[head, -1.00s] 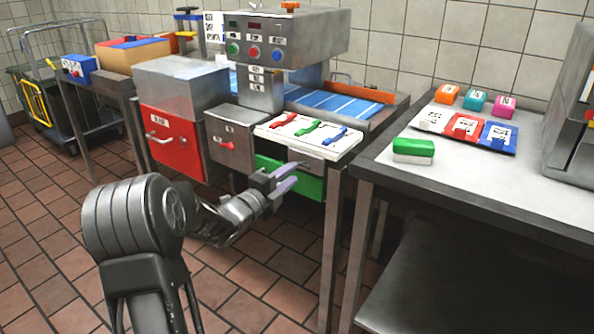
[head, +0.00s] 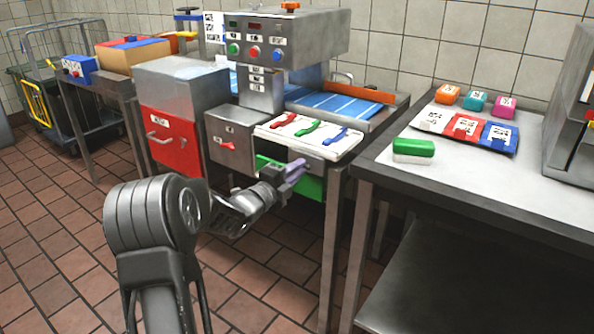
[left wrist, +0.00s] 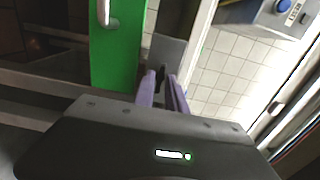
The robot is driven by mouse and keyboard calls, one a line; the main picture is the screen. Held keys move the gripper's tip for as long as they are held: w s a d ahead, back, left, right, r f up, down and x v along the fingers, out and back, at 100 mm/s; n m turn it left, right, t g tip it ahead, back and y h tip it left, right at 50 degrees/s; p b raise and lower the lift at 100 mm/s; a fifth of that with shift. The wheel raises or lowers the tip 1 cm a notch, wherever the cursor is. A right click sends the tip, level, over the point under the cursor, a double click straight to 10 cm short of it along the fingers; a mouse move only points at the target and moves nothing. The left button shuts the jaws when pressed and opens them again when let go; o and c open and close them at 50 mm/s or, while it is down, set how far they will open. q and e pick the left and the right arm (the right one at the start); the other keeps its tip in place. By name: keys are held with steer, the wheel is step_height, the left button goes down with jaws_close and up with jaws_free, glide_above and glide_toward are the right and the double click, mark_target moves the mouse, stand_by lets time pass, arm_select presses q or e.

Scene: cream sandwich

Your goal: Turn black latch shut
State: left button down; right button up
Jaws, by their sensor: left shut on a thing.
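My left gripper (head: 296,168) is at the front of the machine, at the upper part of the green door (head: 312,188). In the left wrist view its purple fingers (left wrist: 161,80) are shut on a small dark piece, the black latch (left wrist: 161,72). The latch sits by a grey metal plate (left wrist: 168,48) beside the green door (left wrist: 115,50), which carries a white handle (left wrist: 107,14). In the head view the gripper hides the latch, so its turn angle cannot be read there. My right gripper is not in view.
A white board (head: 306,134) with red, green and blue handles lies just above the gripper. A red drawer (head: 170,143) is to the left. The steel table (head: 455,190) with a green-and-white block (head: 413,149) stands close on the right.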

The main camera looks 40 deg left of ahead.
arm_select(q)
steer(key=shift+f+n, duration=0.1)
steer(key=shift+n, duration=0.3)
steer(key=n+p, duration=0.1)
steer(key=n, duration=1.6)
stand_by(0.5)
stand_by(0.4)
steer(key=c, duration=1.6)
jaws_free()
steer(key=shift+o, duration=0.2)
